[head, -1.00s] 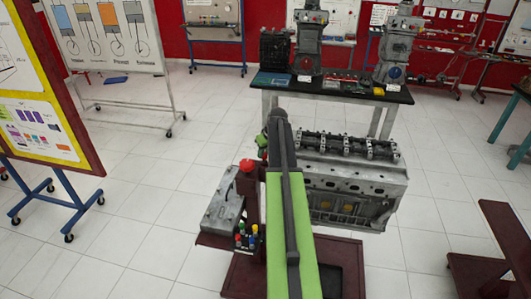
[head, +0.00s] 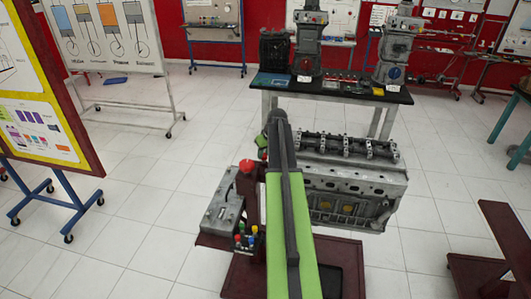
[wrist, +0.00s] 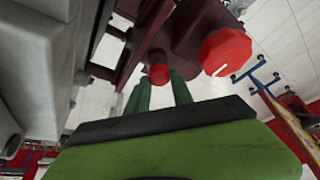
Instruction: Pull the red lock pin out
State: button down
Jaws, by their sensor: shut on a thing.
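The red lock pin (wrist: 158,73) is a small red cylinder beside a dark red bracket in the wrist view. My gripper (wrist: 159,84) has its two dark green fingers on either side of the pin and is shut on it. I cannot tell how deep the pin sits in the bracket. In the head view my arm hides most of the gripper and pin.
A larger red knob (wrist: 226,52) with a white mark is right of the pin; it also shows in the head view (head: 247,166). A grey engine block (head: 350,185) stands close on the right. A small box with coloured knobs (head: 244,241) is at the left of the stand.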

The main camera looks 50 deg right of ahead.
dwell(0.4)
notch_tip(320, 180, up, 5)
jog(key=p, duration=0.4)
jog(key=shift+f+p, duration=0.15)
jog(key=shift+p, duration=0.25)
jog(key=shift+w+f, duration=0.1)
jog(key=shift+f, duration=0.1)
jog(key=c, duration=1.1)
grip_release()
jog(key=shift+r, duration=0.1)
jog(key=p+v, duration=1)
jog(key=v, duration=0.2)
jog(key=shift+s+p, duration=0.2)
jog(key=shift+p, duration=0.15)
